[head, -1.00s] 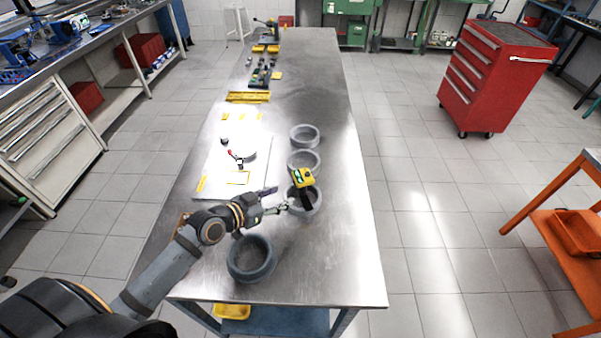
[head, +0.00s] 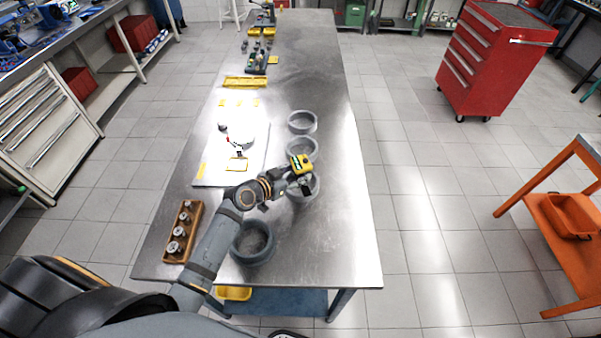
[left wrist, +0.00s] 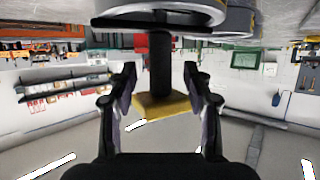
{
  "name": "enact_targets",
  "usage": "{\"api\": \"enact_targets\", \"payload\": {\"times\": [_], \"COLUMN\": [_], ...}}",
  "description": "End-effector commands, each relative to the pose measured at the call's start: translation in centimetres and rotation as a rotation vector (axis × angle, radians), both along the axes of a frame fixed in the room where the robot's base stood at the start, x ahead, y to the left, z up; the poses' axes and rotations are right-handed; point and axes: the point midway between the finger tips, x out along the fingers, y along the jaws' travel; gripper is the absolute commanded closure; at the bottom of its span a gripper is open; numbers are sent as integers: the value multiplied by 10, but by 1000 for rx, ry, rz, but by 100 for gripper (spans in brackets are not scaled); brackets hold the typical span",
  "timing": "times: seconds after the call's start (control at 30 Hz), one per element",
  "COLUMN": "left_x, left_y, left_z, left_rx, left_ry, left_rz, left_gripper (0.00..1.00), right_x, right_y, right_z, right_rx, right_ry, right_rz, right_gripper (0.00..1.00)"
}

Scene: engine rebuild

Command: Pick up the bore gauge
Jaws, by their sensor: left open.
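The bore gauge has a yellow head (head: 301,162) with a small screen, standing on a dark shaft over a grey cylinder ring (head: 303,187) on the steel table. My left gripper (head: 292,184) is beside the gauge, just below its head. In the left wrist view, which looks upside down, the dark shaft (left wrist: 160,55) and yellow head (left wrist: 163,105) show between the two spread fingers (left wrist: 160,75). The left gripper is open; the fingers look apart from the shaft. The lower end of the gauge is hidden. My right gripper is not in view.
More grey rings stand in the row behind (head: 302,122) and nearer me (head: 253,243). A wooden tray (head: 183,231) of metal parts lies at the near left. A white sheet (head: 212,168) with a tool lies left of the rings. The table's right strip is clear.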

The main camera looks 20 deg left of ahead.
Motion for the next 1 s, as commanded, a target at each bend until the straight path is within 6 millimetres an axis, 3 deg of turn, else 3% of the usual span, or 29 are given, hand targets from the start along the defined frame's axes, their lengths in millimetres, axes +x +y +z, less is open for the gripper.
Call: {"api": "enact_targets", "payload": {"times": [0.13, 0.37, 0.73, 1.0], "left_x": [15, 17, 17, 17], "left_y": [-7, -7, -7, -7], "left_z": [-5, -8, -8, -6], "left_rx": [0, 1, 1, 1], "left_ry": [0, -1, -1, -3], "left_rz": [1, 1, 1, 1], "left_gripper": [49, 49, 98, 100], "right_x": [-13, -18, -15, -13], "right_y": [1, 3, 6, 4], "right_z": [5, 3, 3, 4], "right_rx": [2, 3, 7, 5], "right_ry": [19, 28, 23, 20], "right_rz": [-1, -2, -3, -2], "right_gripper": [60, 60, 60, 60]}}
